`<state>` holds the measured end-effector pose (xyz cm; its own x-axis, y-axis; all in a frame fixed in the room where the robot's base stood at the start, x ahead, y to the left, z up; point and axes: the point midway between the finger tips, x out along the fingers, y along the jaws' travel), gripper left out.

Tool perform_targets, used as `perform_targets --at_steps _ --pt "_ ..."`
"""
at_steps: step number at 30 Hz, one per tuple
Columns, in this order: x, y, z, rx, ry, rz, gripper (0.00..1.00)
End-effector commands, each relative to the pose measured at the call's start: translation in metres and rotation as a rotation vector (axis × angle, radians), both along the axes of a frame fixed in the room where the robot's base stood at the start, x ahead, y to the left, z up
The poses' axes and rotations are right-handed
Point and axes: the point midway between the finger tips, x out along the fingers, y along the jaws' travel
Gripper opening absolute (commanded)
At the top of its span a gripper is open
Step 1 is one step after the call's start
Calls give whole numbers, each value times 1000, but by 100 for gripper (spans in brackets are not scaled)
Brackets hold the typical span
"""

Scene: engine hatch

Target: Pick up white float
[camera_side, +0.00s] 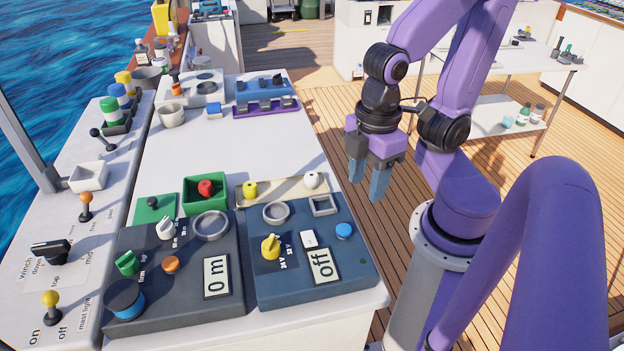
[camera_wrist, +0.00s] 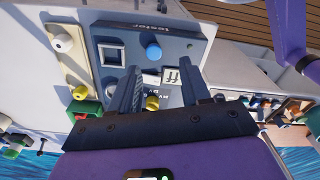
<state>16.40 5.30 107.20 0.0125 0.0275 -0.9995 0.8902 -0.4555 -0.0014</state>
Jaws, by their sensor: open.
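The white float (camera_side: 312,180) is a small round white piece at the right end of a narrow cream tray (camera_side: 280,190), behind the dark blue panel. In the wrist view the white float (camera_wrist: 63,42) sits on the cream tray (camera_wrist: 74,66) at the upper left, clear of my fingers. A yellow float (camera_side: 250,188) rests at the tray's other end. My gripper (camera_side: 368,180) is open and empty, fingers pointing down, in the air to the right of the white float. In the wrist view my gripper (camera_wrist: 163,80) spreads its fingers over the blue panel.
The dark blue panel (camera_side: 350,270) carries a yellow knob, a blue button and an "off" display. A green box (camera_side: 190,205) with a red piece (camera_side: 205,187) stands left of the tray. A purple rack (camera_side: 265,110) lies farther back. The white counter between is bare.

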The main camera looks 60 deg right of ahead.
Motion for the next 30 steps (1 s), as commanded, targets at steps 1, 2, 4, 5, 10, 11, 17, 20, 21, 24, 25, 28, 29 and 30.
perform_targets --at_steps 1,2,4,5,10,11,17,20,21,24,25,28,29,30 --pt "0 0 0 0 0 0 47" --pt "0 0 0 0 0 0 47" --pt "0 0 0 0 0 0 47" --pt "0 0 0 0 0 0 47" --pt "0 0 0 0 0 0 47" --pt "0 0 0 0 0 0 51" --pt "0 0 0 0 0 -1 51" --pt "3 -1 -1 -6 6 -21 51" --pt "5 -3 -2 -11 12 -41 51" --pt "15 -8 -6 -30 39 -123 51" --pt "18 -10 -7 -38 49 -156 51" --pt "31 -19 -13 -62 93 -282 51" --pt "35 -22 -14 -68 105 -321 51" --pt "40 -26 -17 -77 125 -371 51"
